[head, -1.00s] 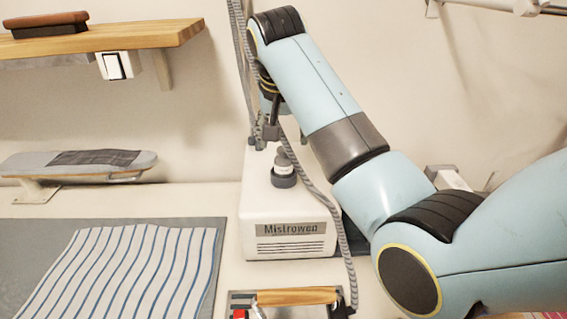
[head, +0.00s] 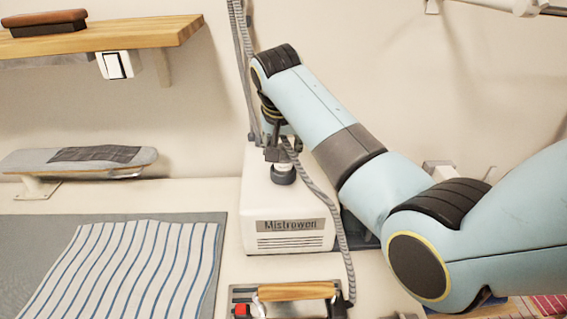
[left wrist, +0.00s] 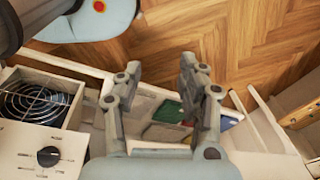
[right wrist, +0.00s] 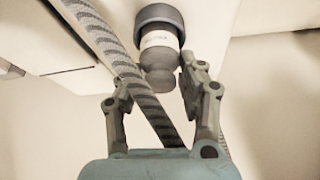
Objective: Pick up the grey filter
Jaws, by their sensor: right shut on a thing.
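The grey filter (right wrist: 160,42) has a pale printed band and a rounded end. In the head view, the filter (head: 283,172) stands upright on top of the white Mistrowen machine (head: 288,210), at its dark round collar. My right gripper (head: 275,150) has come down from above and is shut on the filter's rounded upper end. In the right wrist view, the right gripper (right wrist: 158,82) has one finger on each side of that end. My left gripper (left wrist: 153,82) is open and empty over an open drawer; it is outside the head view.
A striped hose (right wrist: 115,60) runs close beside the filter and between my right fingers in the wrist view. An iron with a wooden handle (head: 295,291) lies in front of the machine. A striped cloth (head: 125,265) lies on the grey mat at left. A wooden shelf (head: 130,37) hangs above.

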